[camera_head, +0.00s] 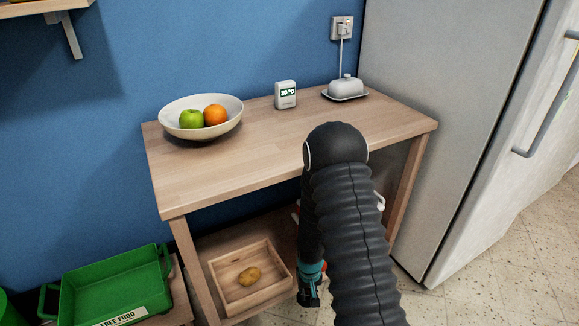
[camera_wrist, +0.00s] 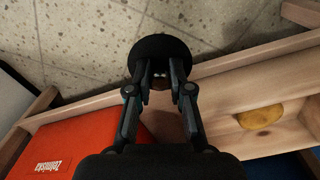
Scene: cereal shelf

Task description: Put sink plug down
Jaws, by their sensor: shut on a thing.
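The sink plug (camera_wrist: 163,48) is a round black disc in the wrist view. My gripper (camera_wrist: 160,77) is shut on it, with one finger on either side of its near part. In the wrist view the plug shows against the tiled floor and the front edge of the lower shelf. In the head view my gripper (camera_head: 309,292) hangs low in front of the table, just right of a wooden tray; my arm hides much of that area, and I cannot make out the plug there.
The wooden tray (camera_head: 216,279) holds a potato (camera_head: 250,276). A red box (camera_wrist: 75,148) lies on the lower shelf, left of my gripper in the wrist view. A bowl (camera_head: 169,121) of fruit, a small display and a butter dish stand on the table (camera_head: 250,160). A fridge (camera_head: 440,130) stands right.

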